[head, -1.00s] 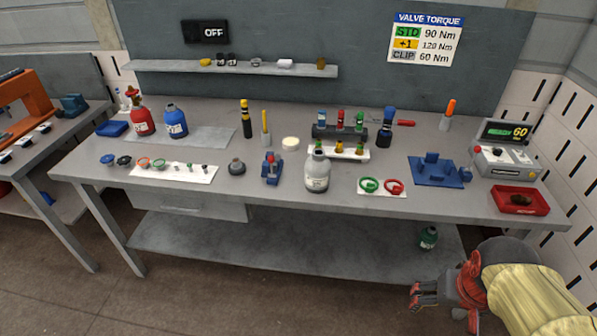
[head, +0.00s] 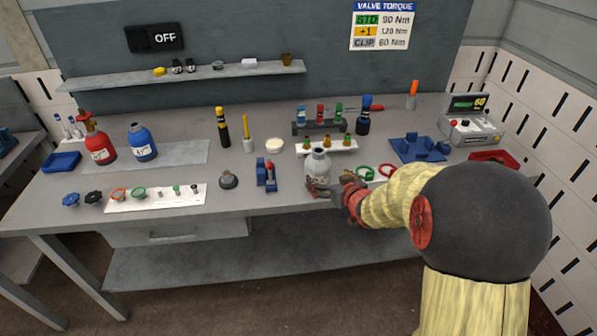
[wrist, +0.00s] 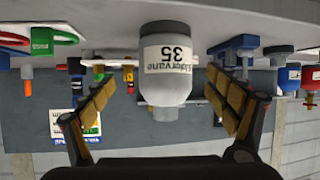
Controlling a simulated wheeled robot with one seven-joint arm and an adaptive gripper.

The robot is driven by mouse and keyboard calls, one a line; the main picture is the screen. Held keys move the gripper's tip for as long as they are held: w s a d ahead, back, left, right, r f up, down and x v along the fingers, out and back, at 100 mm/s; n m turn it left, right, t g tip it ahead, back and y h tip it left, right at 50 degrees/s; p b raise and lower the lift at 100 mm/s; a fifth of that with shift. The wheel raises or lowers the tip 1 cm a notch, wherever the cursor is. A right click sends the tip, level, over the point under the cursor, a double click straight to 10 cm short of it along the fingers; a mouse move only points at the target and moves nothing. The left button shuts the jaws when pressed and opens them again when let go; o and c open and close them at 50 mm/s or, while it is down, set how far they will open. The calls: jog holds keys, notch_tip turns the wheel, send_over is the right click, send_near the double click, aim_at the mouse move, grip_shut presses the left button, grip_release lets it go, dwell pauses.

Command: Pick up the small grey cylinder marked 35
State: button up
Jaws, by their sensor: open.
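The small grey cylinder marked 35 (head: 317,166) stands upright near the front edge of the workbench (head: 70,212). Its white label with "35" shows upside down in the wrist view (wrist: 166,75), where the picture is inverted. My gripper (head: 325,188) is open at the front of the cylinder and partly covers its lower part in the head view. In the wrist view my gripper's fingers (wrist: 165,98) are spread on either side of the cylinder, with visible gaps. The cylinder lies ahead between them, and I cannot tell how deep it is between the fingertips.
A blue clamp-like fixture (head: 266,175) stands just left of the cylinder. Green (head: 364,172) and red rings lie to its right, partly behind my arm. A white block with several valves (head: 327,146) is behind it. Red (head: 97,145) and blue (head: 142,143) cylinders stand at the left.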

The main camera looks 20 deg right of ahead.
aim_at(318, 171)
jog(key=shift+w+r, duration=0.2)
jog(key=shift+r, duration=0.15)
jog(key=shift+w+a+f+t, duration=0.1)
jog(key=shift+w+t, duration=0.15)
jog(key=shift+t, duration=0.05)
jog(key=b+x, duration=0.1)
jog(key=x, duration=0.1)
jog(key=b+x, duration=0.1)
jog(key=x, duration=0.1)
jog(key=b+x, duration=0.1)
jog(key=x, duration=0.1)
jog(key=shift+a+f, duration=0.2)
jog(key=shift+a, duration=0.15)
jog(key=shift+w+d+f, duration=0.1)
jog(key=shift+w, duration=0.45)
jog(key=shift+c, duration=0.9)
jog(key=c, duration=2)
jog(key=shift+w+r, duration=0.1)
jog(key=shift+r, duration=0.15)
